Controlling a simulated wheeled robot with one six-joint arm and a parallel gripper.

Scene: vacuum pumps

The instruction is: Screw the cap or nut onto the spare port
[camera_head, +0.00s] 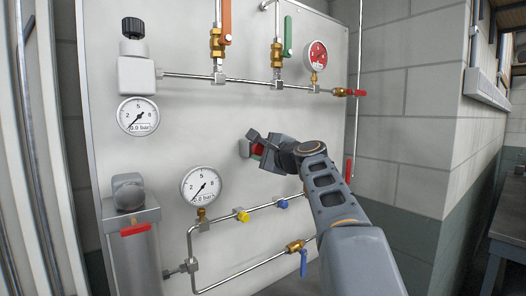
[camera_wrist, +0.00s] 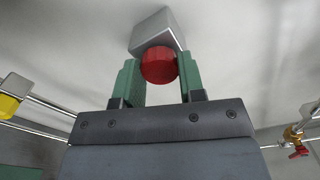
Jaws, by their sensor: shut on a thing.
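A red cap (camera_wrist: 159,60) sits between the two green fingers of my gripper (camera_wrist: 159,76) in the wrist view. My gripper is shut on it. Just beyond the cap is a grey block (camera_wrist: 158,27) on the panel, which looks like the spare port. The cap is lined up in front of the block and appears to meet it; I cannot tell whether the threads are engaged. In the head view my gripper (camera_head: 261,150) is at the middle of the panel, the red cap (camera_head: 257,149) shows between its fingers, and the block (camera_head: 244,147) is partly hidden behind.
The white panel (camera_head: 180,110) carries pipes, a lower gauge (camera_head: 201,186), an upper left gauge (camera_head: 138,116) and a red gauge (camera_head: 315,55). A yellow fitting (camera_head: 242,215), a blue fitting (camera_head: 282,204) and a blue-handled valve (camera_head: 303,262) lie below my gripper. The panel left of my gripper is bare.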

